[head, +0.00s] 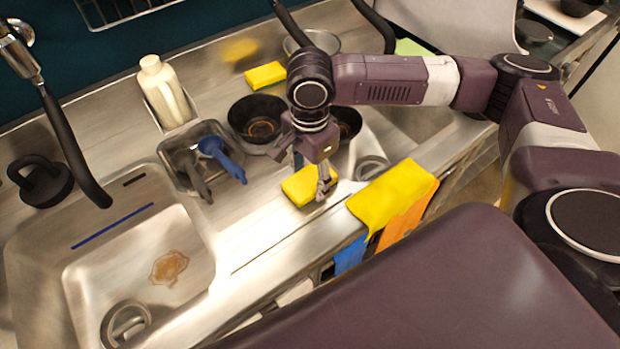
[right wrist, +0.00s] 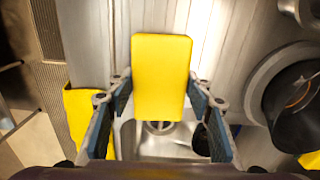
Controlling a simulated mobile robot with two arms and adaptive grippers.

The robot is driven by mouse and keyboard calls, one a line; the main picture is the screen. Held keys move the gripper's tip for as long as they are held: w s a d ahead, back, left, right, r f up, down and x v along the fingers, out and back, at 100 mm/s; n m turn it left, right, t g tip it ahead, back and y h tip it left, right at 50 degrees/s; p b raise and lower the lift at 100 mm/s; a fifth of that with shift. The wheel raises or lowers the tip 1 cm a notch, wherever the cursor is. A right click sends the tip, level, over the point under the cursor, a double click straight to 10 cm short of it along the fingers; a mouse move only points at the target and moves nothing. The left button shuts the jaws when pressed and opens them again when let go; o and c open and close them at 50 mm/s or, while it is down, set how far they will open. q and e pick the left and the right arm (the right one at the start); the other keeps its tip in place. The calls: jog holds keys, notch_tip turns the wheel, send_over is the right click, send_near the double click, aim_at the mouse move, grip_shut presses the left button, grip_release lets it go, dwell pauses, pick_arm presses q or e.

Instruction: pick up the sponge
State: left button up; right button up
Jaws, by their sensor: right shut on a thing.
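A yellow sponge (head: 300,187) is at the middle of the steel counter in the head view, near the front edge. My right gripper (head: 323,180) reaches down to it from above and is shut on it. In the right wrist view the sponge (right wrist: 162,75) lies between the two fingers of my right gripper (right wrist: 160,112), and its far end sticks out past them. I cannot tell whether the sponge still touches the counter. A second yellow sponge (head: 265,75) lies farther back on the counter. My left gripper is not in view.
Two dark bowls stand behind the gripper, one at the left (head: 257,120). A bin with blue and grey brushes (head: 205,150), a cream bottle (head: 165,90) and a stained sink (head: 140,260) are to the left. A yellow cloth (head: 392,195) hangs over the front edge.

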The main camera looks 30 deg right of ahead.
aim_at(310, 178)
notch_tip(310, 178, up, 20)
dwell(0.5)
jog(key=shift+f, duration=0.1)
jog(key=o, duration=0.5)
jog(key=c, duration=0.5)
jog(key=shift+o, duration=0.2)
jog(key=shift+f, duration=0.1)
